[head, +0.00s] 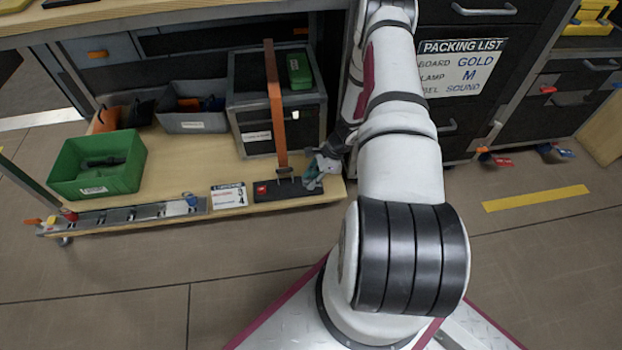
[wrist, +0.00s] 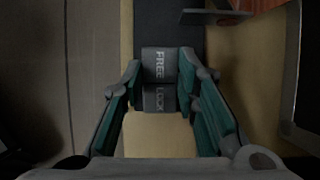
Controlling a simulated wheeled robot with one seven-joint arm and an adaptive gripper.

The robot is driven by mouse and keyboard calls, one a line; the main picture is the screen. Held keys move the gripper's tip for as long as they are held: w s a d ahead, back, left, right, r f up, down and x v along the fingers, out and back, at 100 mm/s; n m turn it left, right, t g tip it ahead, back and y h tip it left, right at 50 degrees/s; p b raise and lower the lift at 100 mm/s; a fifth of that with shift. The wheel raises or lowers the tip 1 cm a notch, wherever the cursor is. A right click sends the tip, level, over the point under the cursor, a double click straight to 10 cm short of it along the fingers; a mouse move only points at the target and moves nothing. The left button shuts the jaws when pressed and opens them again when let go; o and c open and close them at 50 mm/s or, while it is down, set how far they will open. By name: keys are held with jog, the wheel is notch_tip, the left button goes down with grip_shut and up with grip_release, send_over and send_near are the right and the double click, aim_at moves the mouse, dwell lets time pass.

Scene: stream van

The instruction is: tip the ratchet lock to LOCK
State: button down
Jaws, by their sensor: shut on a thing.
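The ratchet lock (wrist: 158,66) is a dark grey rocker with FREE on its upper half and LOCK on its lower half in the wrist view. The FREE half looks lighter than the LOCK half; I cannot tell its tilt surely. My gripper (wrist: 163,74) has its two green-padded fingers on either side of the lock, tips closed against its sides. In the head view my gripper (head: 313,174) is low at the right end of the black ratchet base (head: 290,191), and it hides the lock there. An orange strap (head: 277,110) rises from the base.
A label card (head: 229,195) and a metal rail (head: 130,216) lie left of the base along the shelf's front edge. A green bin (head: 98,165), a grey bin (head: 192,112) and a dark box (head: 275,120) stand on the wooden shelf. Open floor lies in front.

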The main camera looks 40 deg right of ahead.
dwell(0.3)
jog(key=c, duration=1.2)
grip_release()
jog(key=shift+c, duration=0.2)
jog(key=v, duration=1.2)
jog(key=shift+s+d, duration=0.2)
jog(key=shift+d, duration=0.05)
jog(key=shift+f, duration=0.15)
